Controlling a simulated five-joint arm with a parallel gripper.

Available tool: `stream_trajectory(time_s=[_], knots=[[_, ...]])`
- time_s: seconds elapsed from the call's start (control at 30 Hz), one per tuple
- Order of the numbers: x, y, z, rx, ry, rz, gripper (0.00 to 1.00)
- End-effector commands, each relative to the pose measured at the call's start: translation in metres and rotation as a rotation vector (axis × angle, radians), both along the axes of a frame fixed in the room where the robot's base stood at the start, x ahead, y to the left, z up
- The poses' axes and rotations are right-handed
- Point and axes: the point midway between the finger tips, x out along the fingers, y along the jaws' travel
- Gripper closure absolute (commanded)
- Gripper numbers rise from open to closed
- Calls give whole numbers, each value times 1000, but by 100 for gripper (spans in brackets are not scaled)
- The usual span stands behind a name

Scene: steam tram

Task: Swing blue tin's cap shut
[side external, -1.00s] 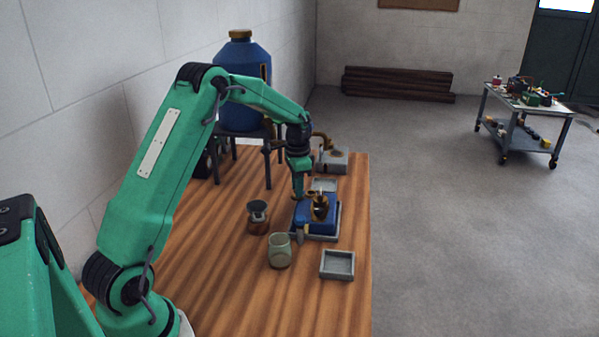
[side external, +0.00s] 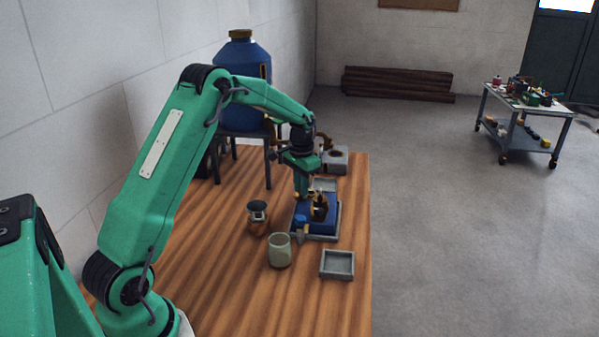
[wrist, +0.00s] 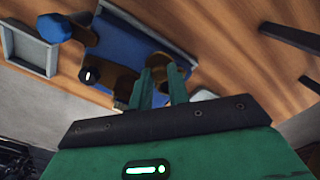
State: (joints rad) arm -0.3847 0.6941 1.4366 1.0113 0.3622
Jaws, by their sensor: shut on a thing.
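The blue tin (side external: 329,227) lies in a grey tray on the wooden bench. It also shows in the wrist view (wrist: 118,50). A brown, brass-like cap (wrist: 165,64) stands up from it at the fingertips. My gripper (wrist: 160,72) is over the tin with its two green fingers closed on the cap, a small gap between them. It also shows in the side view (side external: 307,195). The fingers hide part of the cap, and its exact tilt cannot be told.
A blue knob (side external: 299,219) is at the tin's near left. A pale green cup (side external: 279,250), a dark-topped jar (side external: 257,216) and an empty grey tray (side external: 338,264) stand nearby. A grey block with a round hole (side external: 336,160) is behind. The bench's right edge is close.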

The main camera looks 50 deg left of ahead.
Motion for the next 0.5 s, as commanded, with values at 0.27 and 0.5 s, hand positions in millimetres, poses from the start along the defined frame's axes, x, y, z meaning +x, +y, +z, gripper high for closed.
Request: stream_trajectory(time_s=[0.27, 0.5], knots=[[8, -4, 1, 0, -2, 261, 100], [15, -5, 1, 0, -2, 490, 100]])
